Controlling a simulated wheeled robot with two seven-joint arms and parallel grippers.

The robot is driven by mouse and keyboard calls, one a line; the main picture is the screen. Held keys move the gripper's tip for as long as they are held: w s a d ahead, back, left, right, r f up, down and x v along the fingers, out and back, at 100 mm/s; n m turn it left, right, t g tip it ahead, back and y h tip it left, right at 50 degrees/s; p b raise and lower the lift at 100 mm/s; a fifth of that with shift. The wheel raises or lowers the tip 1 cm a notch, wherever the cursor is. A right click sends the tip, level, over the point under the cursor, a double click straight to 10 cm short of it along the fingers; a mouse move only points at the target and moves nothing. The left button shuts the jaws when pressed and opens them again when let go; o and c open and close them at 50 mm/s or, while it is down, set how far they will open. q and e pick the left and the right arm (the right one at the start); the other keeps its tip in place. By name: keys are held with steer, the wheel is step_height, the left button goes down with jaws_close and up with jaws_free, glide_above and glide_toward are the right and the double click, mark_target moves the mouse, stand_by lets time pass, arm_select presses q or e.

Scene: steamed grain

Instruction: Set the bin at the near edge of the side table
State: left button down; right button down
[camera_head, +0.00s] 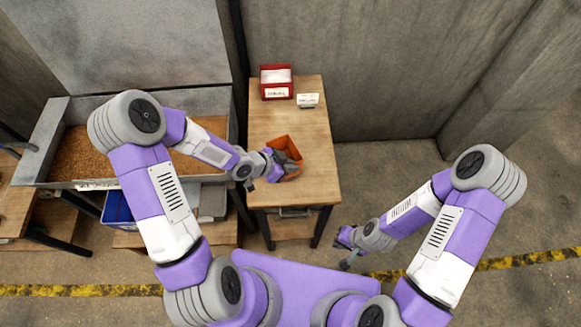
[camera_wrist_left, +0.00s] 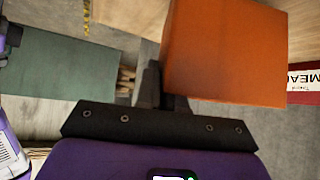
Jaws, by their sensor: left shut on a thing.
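The orange bin (camera_head: 287,147) is over the side table (camera_head: 315,177), toward its nearer half. It looks tilted in the head view, and I cannot tell whether it touches the tabletop. My left gripper (camera_head: 277,163) is shut on the bin's near left side. In the left wrist view the bin (camera_wrist_left: 225,50) fills the upper right, and the fingers (camera_wrist_left: 160,90) are at its edge. My right gripper (camera_head: 345,250) hangs over the floor to the right of the table, away from the bin; its jaws are too small to read.
A red box (camera_head: 276,92) with a label and a small white card (camera_head: 308,100) are at the table's far end. A trough of brown grain (camera_head: 90,150) stands to the left. A blue crate (camera_head: 118,208) is below it. The table's near end is clear.

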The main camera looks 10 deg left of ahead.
mark_target(301, 172)
arm_select(q)
step_height(301, 172, down, 3)
steer(key=shift+s+b, duration=0.15)
steer(key=shift+b, duration=0.15)
steer(key=shift+f, duration=0.35)
steer(key=shift+w, duration=0.2)
steer(key=shift+s+f, duration=0.1)
steer(key=c, duration=1.3)
jaws_free()
steer(key=shift+o, duration=0.2)
